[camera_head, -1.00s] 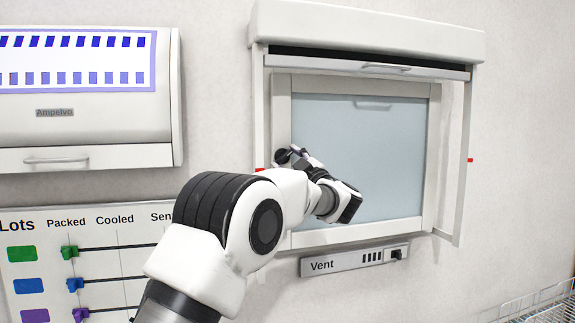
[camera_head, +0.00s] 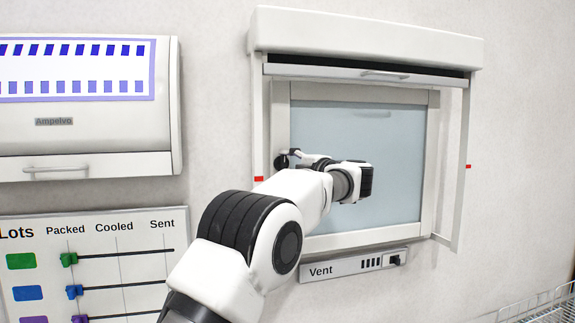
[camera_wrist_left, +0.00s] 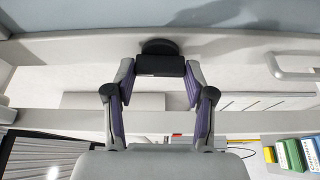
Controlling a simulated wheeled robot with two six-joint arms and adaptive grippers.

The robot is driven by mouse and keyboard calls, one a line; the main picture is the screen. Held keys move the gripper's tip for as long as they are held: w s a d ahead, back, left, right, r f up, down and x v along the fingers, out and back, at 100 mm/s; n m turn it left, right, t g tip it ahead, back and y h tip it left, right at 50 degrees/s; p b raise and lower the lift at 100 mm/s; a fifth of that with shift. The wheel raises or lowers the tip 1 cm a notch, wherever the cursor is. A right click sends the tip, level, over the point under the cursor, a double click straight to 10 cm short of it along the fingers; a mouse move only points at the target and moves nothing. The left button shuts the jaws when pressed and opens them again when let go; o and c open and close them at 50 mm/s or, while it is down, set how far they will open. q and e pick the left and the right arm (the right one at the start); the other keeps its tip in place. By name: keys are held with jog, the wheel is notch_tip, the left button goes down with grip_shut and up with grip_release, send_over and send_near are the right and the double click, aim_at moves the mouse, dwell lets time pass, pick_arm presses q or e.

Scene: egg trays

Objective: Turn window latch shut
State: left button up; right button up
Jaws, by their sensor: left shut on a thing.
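The window (camera_head: 350,209) has a pale blue-grey pane in a white frame, under a white raised cover. The black window latch (camera_head: 281,161) is on the left side of the frame, at about mid height. In the left wrist view, the latch shows as a round black base with a black handle (camera_wrist_left: 160,66) across it. My left gripper (camera_head: 295,156) is at the latch. My forearm covers part of the lower left frame. My right gripper is not in view.
A raised cover (camera_head: 365,37) with side panels surrounds the window. A vent strip (camera_head: 335,268) is below. A white cabinet (camera_head: 85,168) and a lots board with coloured sliders (camera_head: 95,220) are at left. A wire rack (camera_head: 540,305) is at lower right.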

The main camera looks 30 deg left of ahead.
pick_arm(q)
jog(key=shift+r+n, duration=0.3)
jog(key=shift+n, duration=0.1)
jog(key=o, duration=1.2)
jog(key=shift+w, duration=0.1)
jog(key=shift+c, duration=0.2)
jog(key=shift+w+f, duration=0.2)
jog(key=shift+f, duration=0.05)
jog(key=v, duration=1.2)
jog(key=shift+a+r, duration=0.1)
